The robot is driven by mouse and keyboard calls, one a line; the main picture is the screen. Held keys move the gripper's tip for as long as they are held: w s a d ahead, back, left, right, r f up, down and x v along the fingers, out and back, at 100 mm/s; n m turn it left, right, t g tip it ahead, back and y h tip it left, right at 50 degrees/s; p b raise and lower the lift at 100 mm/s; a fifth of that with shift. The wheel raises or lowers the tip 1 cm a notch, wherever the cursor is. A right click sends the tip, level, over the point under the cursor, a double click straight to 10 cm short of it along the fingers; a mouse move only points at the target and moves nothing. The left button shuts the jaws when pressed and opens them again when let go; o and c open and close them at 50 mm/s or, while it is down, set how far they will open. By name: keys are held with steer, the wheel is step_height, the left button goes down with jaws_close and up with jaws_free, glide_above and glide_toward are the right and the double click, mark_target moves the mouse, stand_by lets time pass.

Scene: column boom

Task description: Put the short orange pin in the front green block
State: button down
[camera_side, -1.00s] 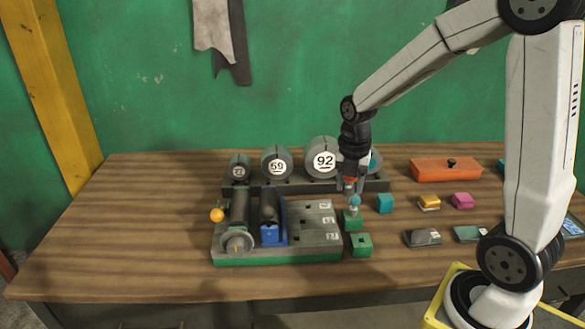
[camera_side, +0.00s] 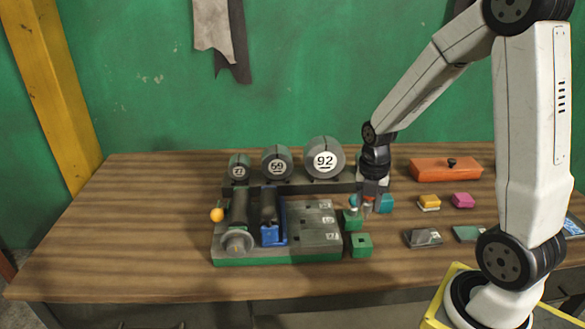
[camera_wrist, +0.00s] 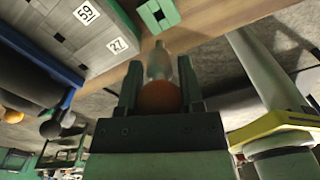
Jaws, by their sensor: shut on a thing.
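My gripper (camera_side: 368,206) is shut on the short orange pin. The pin's round orange head (camera_wrist: 159,97) sits between the fingers in the wrist view, with a pale shaft pointing away from my gripper. In the side view my gripper is low, just right of the back green block (camera_side: 352,223) and behind the front green block (camera_side: 361,246). The front block has a dark hole in its top and is apart from the pin. A green block with a square hole (camera_wrist: 158,14) shows beyond the pin tip in the wrist view; I cannot tell which one.
A grey and green fixture (camera_side: 276,258) with a blue clamp (camera_side: 273,235) stands to the left. Numbered round weights (camera_side: 323,158) stand on a rack behind it. A teal block (camera_side: 386,203) is close to my gripper's right. Several small blocks lie farther right.

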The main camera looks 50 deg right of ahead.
mark_target(365, 219)
steer(key=shift+f, duration=0.2)
steer(key=shift+f, duration=2.8)
steer(key=shift+f, duration=1.6)
stand_by(0.3)
steer(key=shift+c, duration=0.7)
jaws_free()
steer(key=shift+r, duration=0.15)
steer(key=shift+r, duration=3.75)
